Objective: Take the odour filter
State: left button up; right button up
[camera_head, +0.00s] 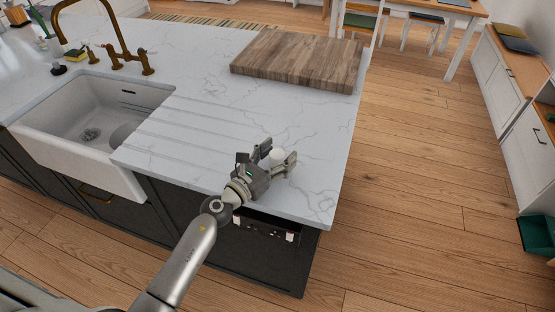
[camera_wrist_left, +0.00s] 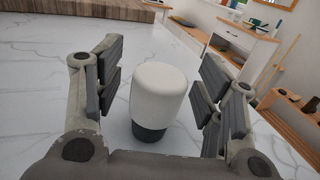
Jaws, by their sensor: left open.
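The odour filter (camera_wrist_left: 159,95) looks like a white rounded cylinder with a dark grey base. It stands upright on the marble counter in the left wrist view. In the head view its white top (camera_head: 277,156) shows partly behind my gripper. My left gripper (camera_head: 278,160) is open, with one finger on each side of the filter. In the left wrist view the open fingers (camera_wrist_left: 160,88) show a gap on both sides of it. My right gripper is not in view.
The marble counter (camera_head: 205,100) is clear around the filter, with its right edge close by. A wooden board (camera_head: 298,60) lies farther back. A white sink (camera_head: 95,110) with a brass tap (camera_head: 122,45) is at the left. Wooden floor (camera_head: 430,190) is open to the right.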

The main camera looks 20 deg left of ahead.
pick_arm(q)
jog(key=shift+s, duration=0.1)
jog(key=c, duration=1)
jog(key=shift+c, duration=0.7)
jog(key=shift+r, duration=0.1)
